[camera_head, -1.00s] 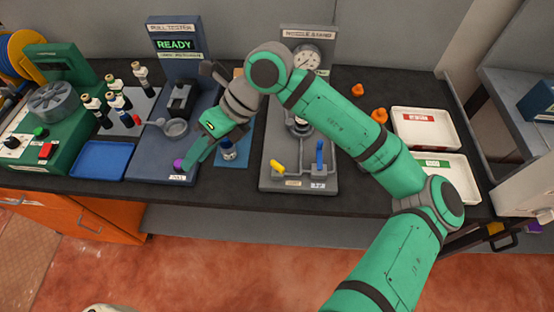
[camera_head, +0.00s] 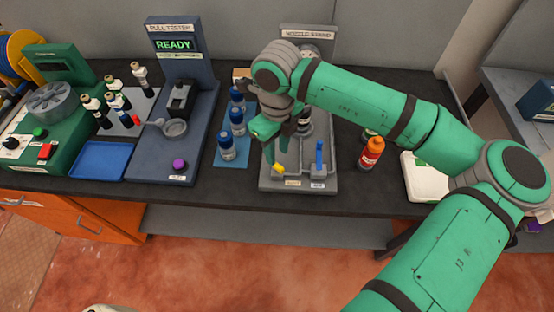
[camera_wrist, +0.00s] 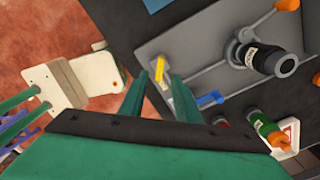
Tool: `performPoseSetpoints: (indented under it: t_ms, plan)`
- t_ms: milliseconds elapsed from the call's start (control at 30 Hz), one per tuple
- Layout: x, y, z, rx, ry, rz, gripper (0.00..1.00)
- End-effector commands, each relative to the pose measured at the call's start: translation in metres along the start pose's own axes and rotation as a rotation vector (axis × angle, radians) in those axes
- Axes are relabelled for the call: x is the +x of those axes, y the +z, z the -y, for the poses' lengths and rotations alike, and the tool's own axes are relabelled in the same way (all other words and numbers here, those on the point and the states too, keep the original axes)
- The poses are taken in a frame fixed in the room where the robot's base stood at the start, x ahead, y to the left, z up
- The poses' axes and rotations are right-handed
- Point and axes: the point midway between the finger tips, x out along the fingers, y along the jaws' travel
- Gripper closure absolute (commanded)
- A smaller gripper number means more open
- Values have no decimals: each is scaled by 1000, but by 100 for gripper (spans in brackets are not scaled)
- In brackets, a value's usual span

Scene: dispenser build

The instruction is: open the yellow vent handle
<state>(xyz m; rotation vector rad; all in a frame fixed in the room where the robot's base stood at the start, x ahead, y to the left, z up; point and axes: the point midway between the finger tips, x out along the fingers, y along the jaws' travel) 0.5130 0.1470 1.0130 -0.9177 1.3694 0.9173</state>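The yellow handle (camera_head: 278,169) is at the front left of the grey nozzle stand (camera_head: 331,183), to the left of an upright blue handle (camera_head: 319,152). My gripper (camera_head: 274,159) is over the front left part of the stand, just above and behind the yellow handle. In the wrist view, my gripper (camera_wrist: 158,76) has its two green fingers apart, and the yellow handle (camera_wrist: 161,72) shows between their tips. I cannot tell whether a finger touches it. The blue handle (camera_wrist: 207,99) lies right of the fingers there. My arm hides much of the stand's upper part.
Several blue-capped bottles (camera_head: 227,147) stand left of the stand on a blue mat. The pull tester (camera_head: 165,160) with a purple button is farther left. An orange-capped bottle (camera_head: 371,153) stands to the right, before a white tray (camera_head: 424,182).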

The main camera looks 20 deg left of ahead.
Motion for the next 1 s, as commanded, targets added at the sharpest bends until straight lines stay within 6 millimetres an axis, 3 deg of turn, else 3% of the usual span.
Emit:
performPoseSetpoints:
  t_ms: [300, 733, 867, 1000]
  plan:
    - [45, 0, 0, -1, 2, 0, 70]
    - [54, -2, 1, 2, 0, 1, 70]
    - [54, 0, 0, -1, 1, 1, 99]
    - [54, 1, -1, -3, 1, 1, 100]
